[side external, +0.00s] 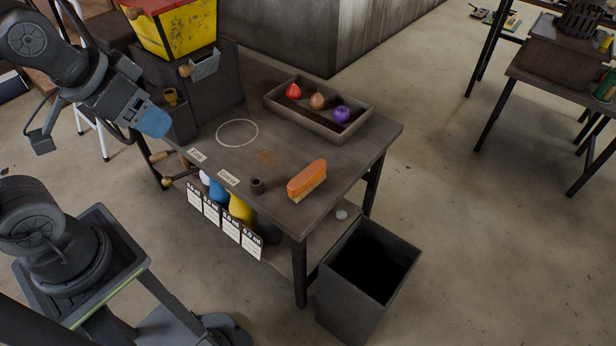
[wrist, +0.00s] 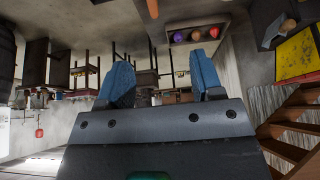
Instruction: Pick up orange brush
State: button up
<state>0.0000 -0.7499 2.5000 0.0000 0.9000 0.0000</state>
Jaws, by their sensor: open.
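The orange brush (side external: 307,181) lies on the dark table (side external: 355,165) near its front right corner, with its orange back up and pale bristles below. My gripper (side external: 155,122), with blue fingers, is raised at the upper left in the side view, well away from the brush. In the wrist view the two blue fingers of my gripper (wrist: 161,85) stand apart with nothing between them.
A tray (side external: 283,110) with red, brown and purple items sits at the table's back. A yellow bin (side external: 185,32) stands at the back left. An open dark bin (side external: 365,280) stands on the floor at right.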

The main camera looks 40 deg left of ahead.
jog(key=shift+o, duration=0.2)
jog(key=shift+o, duration=0.6)
jog(key=g, duration=0.5)
send_over(308, 173)
jog(key=s, duration=0.2)
notch_tip(308, 173, down, 19)
jog(key=shift+m+g, duration=0.3)
jog(key=f, duration=0.4)
jog(key=w+f, duration=0.1)
jog(key=f, duration=0.3)
jog(key=w+f, duration=0.1)
jog(key=f, duration=0.3)
jog(key=shift+f, duration=3.3)
